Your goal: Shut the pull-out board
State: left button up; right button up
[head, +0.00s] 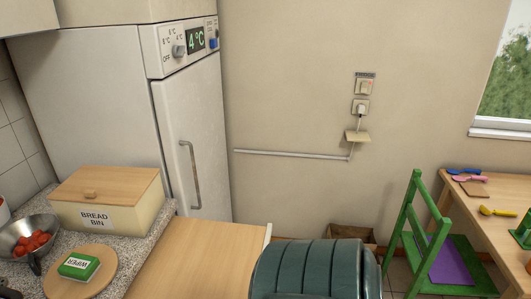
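The pull-out board (203,262) looks like a flat light-wood panel at the bottom middle of the head view. It stands out to the right from the speckled worktop (160,222), and its top is bare. A pale strip (267,238) runs along its far right end. Its near part is cut off by the bottom edge of the picture. Neither of my grippers is in view.
A dark green ribbed, rounded object (308,268) stands just right of the board. The bread bin (125,203), a bowl of red pieces (28,238) and a round wooden board (99,278) are on the worktop. A green chair (413,212) is at right.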

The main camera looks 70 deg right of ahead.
aim_at(191, 258)
jog(key=z, duration=1.75)
jog(key=i+l, duration=0.3)
jog(key=l, duration=0.15)
jog(key=i+l, duration=0.25)
jog(key=l, duration=0.15)
